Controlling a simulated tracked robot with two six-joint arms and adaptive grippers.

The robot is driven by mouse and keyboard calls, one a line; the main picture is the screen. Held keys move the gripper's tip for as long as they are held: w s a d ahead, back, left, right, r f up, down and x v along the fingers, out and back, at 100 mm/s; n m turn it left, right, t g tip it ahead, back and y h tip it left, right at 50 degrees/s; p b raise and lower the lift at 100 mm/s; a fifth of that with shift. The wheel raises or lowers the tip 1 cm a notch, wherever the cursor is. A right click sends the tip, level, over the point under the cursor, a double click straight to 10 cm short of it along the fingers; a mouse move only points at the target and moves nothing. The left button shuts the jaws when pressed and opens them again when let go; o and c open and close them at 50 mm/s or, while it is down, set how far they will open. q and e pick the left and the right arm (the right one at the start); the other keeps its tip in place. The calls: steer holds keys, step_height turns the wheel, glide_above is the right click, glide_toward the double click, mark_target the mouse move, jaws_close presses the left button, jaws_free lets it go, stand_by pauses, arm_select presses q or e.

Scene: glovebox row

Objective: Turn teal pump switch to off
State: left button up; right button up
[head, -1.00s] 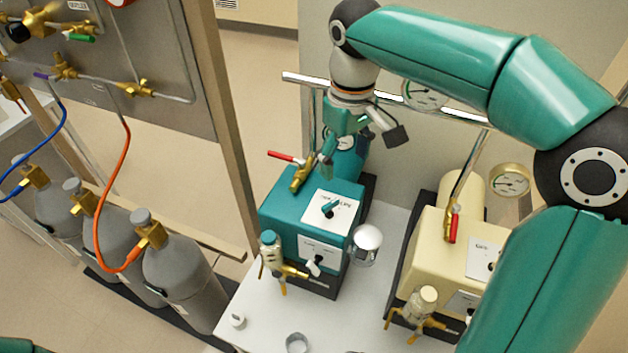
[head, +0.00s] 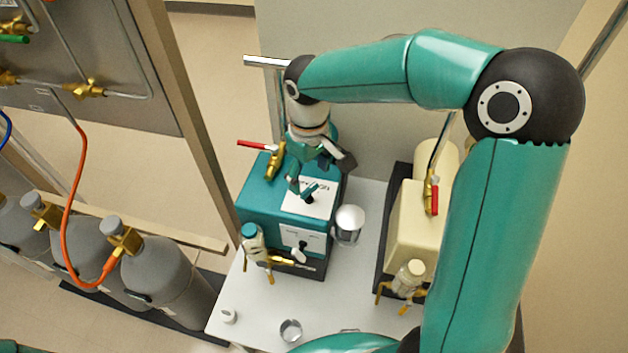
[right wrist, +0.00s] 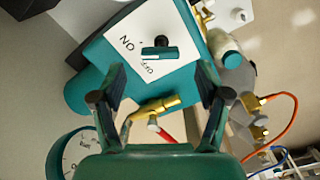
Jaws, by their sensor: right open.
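The teal pump (head: 262,205) stands on the white bench, with a white label plate (head: 322,200) on its top. Its switch is a small teal lever on a dark pivot (head: 309,190), and shows in the right wrist view (right wrist: 157,50). The plate (right wrist: 125,42) there reads ON to the left of the lever and OFF below it. The lever lies roughly across the picture; I cannot tell which mark it points to. My right gripper (head: 308,174) is open just above the plate. In the wrist view its fingers (right wrist: 160,82) are spread, with the lever beyond the gap, seemingly untouched.
A cream pump (head: 410,225) stands farther right. Grey gas cylinders (head: 160,275) are at left. The bench front holds small cups (head: 290,331).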

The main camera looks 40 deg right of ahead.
mark_target(309, 188)
steer(key=shift+f, duration=2.05)
steer(key=shift+c, duration=0.3)
